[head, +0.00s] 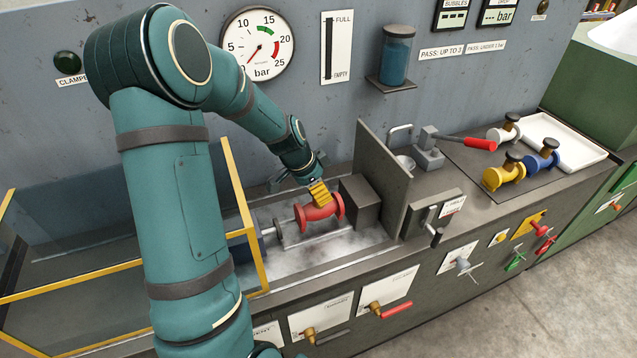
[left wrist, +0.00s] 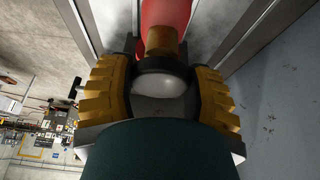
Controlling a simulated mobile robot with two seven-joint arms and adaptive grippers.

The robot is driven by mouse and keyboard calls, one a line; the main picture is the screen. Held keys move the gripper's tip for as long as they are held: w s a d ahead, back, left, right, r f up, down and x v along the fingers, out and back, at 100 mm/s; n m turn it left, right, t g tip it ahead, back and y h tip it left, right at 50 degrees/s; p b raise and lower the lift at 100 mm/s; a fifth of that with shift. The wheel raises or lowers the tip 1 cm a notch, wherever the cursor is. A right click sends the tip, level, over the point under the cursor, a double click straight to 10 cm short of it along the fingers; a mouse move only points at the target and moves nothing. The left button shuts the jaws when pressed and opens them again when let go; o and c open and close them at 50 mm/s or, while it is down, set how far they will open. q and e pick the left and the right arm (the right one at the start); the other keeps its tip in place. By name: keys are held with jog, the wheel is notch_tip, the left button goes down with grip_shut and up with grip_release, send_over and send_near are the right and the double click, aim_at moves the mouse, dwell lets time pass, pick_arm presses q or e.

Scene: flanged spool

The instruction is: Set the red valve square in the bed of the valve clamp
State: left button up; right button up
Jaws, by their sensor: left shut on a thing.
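The red valve (head: 322,207) is a flanged spool with a brass stem, in the bed of the valve clamp (head: 340,244). It lies lengthwise between a grey round clamp plate (head: 278,233) on its left and a dark block (head: 360,201) on its right. Whether it rests on the bed or sits quite square I cannot tell. My left gripper (head: 319,193) comes down from above with yellow fingers shut on the valve's stem. In the left wrist view the fingers (left wrist: 163,95) flank the dark cap, and the red body (left wrist: 165,14) shows beyond. My right gripper is out of view.
An upright dark plate (head: 382,175) stands right of the block. A yellow-framed clear guard (head: 240,190) is at the left. A red-handled lever (head: 480,144) stands behind.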

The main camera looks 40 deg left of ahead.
pick_arm(q)
notch_tip(320, 180, down, 2)
jog(key=shift+w+a+f, duration=0.1)
jog(key=shift+f, duration=0.15)
jog(key=o, duration=1.3)
jog(key=shift+f, duration=0.1)
jog(key=p+v, duration=0.1)
jog(key=v, duration=1.1)
